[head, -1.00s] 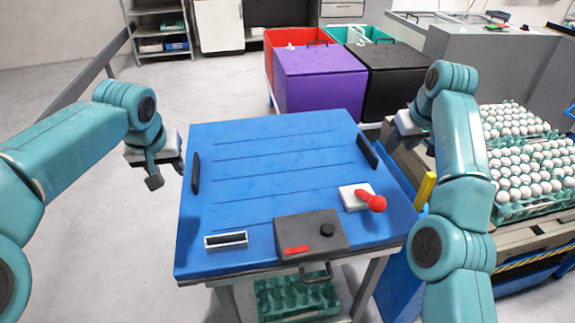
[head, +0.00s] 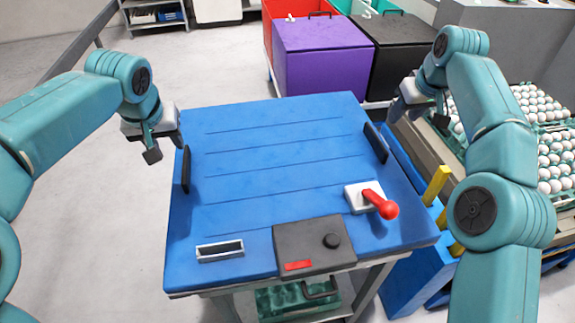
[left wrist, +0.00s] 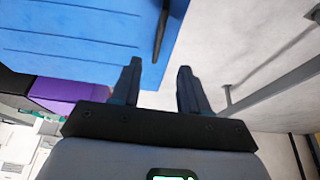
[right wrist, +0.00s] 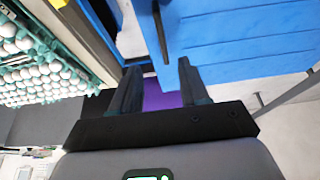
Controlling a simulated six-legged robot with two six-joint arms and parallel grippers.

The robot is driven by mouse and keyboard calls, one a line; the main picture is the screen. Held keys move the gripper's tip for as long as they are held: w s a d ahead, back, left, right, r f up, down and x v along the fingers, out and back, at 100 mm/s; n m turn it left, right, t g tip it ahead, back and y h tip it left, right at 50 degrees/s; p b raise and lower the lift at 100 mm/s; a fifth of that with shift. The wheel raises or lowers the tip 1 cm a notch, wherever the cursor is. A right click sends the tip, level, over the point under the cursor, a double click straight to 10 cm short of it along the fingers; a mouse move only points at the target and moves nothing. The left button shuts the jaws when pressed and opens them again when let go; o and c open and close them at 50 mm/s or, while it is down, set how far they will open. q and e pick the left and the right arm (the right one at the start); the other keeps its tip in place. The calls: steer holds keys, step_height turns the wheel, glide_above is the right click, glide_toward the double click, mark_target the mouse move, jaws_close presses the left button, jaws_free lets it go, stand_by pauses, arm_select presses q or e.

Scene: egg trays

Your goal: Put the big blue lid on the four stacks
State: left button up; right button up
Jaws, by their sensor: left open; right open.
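The big blue lid (head: 265,165) is a flat ribbed panel with a black upright handle (head: 186,169) on its left edge and another (head: 376,143) on its right edge. It lies level on a stand in front of me. My left gripper (head: 166,147) is open and empty, just outside the lid's far left corner. My right gripper (head: 415,113) is open and empty, beyond the lid's right edge, near the right handle. Neither gripper touches a handle. Green trays of white eggs (head: 552,165) are at the right; how many stacks there are I cannot tell.
A red-knobbed lever (head: 387,209), a dark box (head: 312,244) and a white-framed slot (head: 220,250) are at the near side of the blue panel. Yellow posts (head: 437,185) stand right of it. Purple (head: 320,58) and black (head: 405,58) bins stand behind. Floor at left is clear.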

mark_target(185, 168)
arm_select(q)
steer(key=x, duration=1.6)
steer(key=shift+f, duration=0.1)
arm_select(e)
steer(key=x, duration=1.6)
steer(key=shift+s+f, duration=0.2)
steer(key=shift+f, duration=0.1)
steer(key=shift+a, duration=0.1)
arm_select(q)
steer(key=shift+c, duration=0.3)
arm_select(e)
steer(key=shift+s+r, duration=0.1)
steer(key=shift+c, duration=0.3)
arm_select(q)
jaws_close()
arm_select(e)
jaws_close()
steer(key=shift+r, duration=0.15)
